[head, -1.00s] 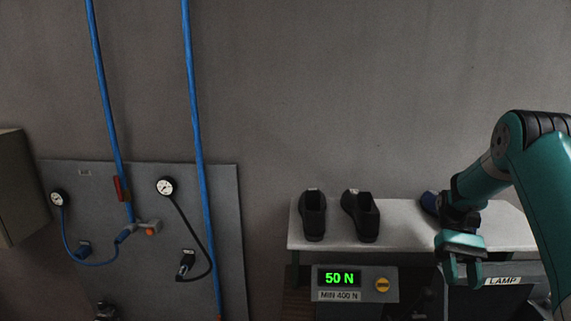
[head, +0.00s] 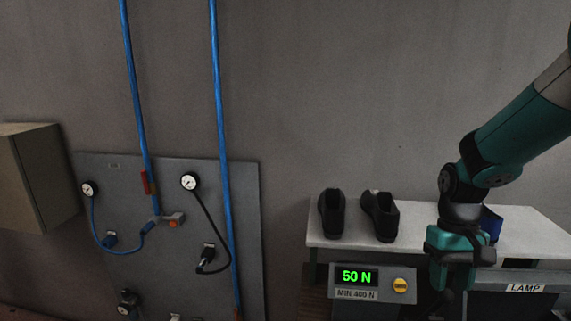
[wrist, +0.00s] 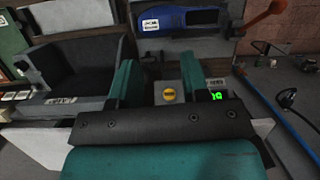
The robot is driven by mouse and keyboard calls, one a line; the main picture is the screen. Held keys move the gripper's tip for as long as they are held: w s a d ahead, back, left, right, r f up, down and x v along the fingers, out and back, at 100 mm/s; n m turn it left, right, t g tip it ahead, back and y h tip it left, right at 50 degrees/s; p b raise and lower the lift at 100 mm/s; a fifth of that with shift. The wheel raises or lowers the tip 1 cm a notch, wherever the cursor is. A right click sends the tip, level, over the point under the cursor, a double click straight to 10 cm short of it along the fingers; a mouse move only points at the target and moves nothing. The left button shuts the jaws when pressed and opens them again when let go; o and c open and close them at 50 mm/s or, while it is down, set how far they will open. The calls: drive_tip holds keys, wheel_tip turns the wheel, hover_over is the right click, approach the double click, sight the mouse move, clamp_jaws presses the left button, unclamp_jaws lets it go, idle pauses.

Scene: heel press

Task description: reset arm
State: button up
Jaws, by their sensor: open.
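My gripper (head: 447,290) hangs at the end of my teal arm, in front of the white shelf at the right of the head view. In the wrist view my gripper (wrist: 158,88) shows two teal fingers standing apart, with nothing between them but the view of a yellow button (wrist: 169,95) beyond. The green display (head: 357,276) reads 50 N above a label MIN 400 N, with the yellow button (head: 400,285) beside it. A blue shoe (head: 491,222) is partly hidden behind my arm; a blue item with a white label (wrist: 180,20) shows in the wrist view.
Two black shoes (head: 332,213) (head: 380,216) stand on the white shelf (head: 417,233). A grey panel (head: 130,185) with gauges and blue hoses (head: 219,110) is at the left. A LAMP label (head: 526,288) is at lower right. An orange-red handle (wrist: 264,20) shows in the wrist view.

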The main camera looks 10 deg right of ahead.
drive_tip(key=s+a+r+n+t+h, duration=0.1)
drive_tip(key=s+a+r+n+t, duration=0.15)
drive_tip(key=s+a+t, duration=0.3)
drive_tip(key=s+a+f+n+g+y+b, duration=0.1)
drive_tip(key=s+a+f+n+y+b, duration=0.1)
drive_tip(key=s+a+f+b, duration=0.3)
drive_tip(key=s+a+f+n+g+y+b, duration=0.1)
drive_tip(key=s+a+f+n+b, duration=0.3)
drive_tip(key=a+b, duration=0.6)
drive_tip(key=s+f+y+b, duration=0.1)
drive_tip(key=b, duration=0.3)
drive_tip(key=shift+a+f, duration=0.15)
drive_tip(key=shift+f, duration=0.25)
